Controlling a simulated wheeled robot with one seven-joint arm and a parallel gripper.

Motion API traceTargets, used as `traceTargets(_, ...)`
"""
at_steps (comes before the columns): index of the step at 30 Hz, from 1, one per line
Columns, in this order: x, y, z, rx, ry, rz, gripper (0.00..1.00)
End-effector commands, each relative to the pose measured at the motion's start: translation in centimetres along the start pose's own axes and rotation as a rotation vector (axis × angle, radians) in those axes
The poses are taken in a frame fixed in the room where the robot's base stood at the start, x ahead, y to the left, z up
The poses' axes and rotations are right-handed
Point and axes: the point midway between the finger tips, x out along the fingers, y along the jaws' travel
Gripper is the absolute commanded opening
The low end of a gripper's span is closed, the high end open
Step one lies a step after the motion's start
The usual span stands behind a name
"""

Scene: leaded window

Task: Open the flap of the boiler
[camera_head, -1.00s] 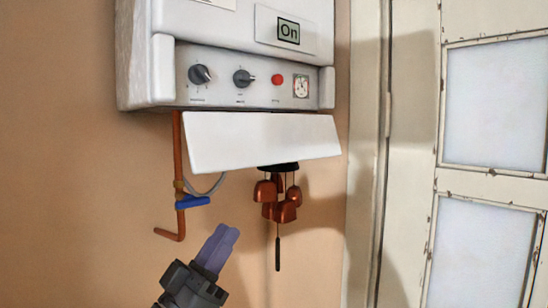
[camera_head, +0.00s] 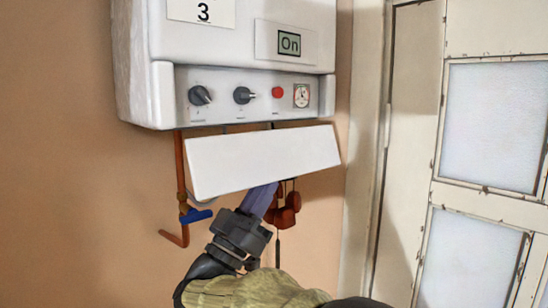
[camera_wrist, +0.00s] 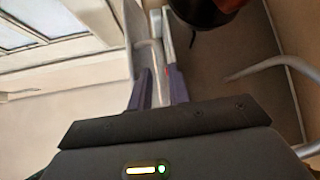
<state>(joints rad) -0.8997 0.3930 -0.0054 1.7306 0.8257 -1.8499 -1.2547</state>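The boiler (camera_head: 240,32) is a white wall unit with a control panel (camera_head: 215,95) of knobs, a red button and a gauge. Its white flap (camera_head: 265,160) sits tilted just below the panel, leaving the panel uncovered. My gripper (camera_head: 262,196) reaches up from below to the flap's lower edge in the head view. Its purple fingertips are partly hidden behind the flap. In the wrist view my gripper's fingers (camera_wrist: 160,88) stand apart, with a pale strip showing between and beyond them. I cannot tell whether they touch the flap.
A copper pipe (camera_head: 181,170) with a blue valve handle (camera_head: 196,216) runs down at the left. A pale door with glass panes (camera_head: 497,120) stands at the right.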

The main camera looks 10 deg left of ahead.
Motion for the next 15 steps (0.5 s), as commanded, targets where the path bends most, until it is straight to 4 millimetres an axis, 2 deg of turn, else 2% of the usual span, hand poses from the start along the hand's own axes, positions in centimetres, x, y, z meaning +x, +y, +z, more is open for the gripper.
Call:
traceTargets(1,1.3,0.1,-0.3,-0.001,0.000,0.001,0.19)
traceTargets(6,3.7,0.0,-0.2,-0.003,0.000,0.000,0.19)
traceTargets(10,4.6,0.0,-0.1,-0.001,0.000,-0.001,0.19)
traceTargets(15,4.8,-0.1,0.1,0.000,0.000,-0.002,0.19)
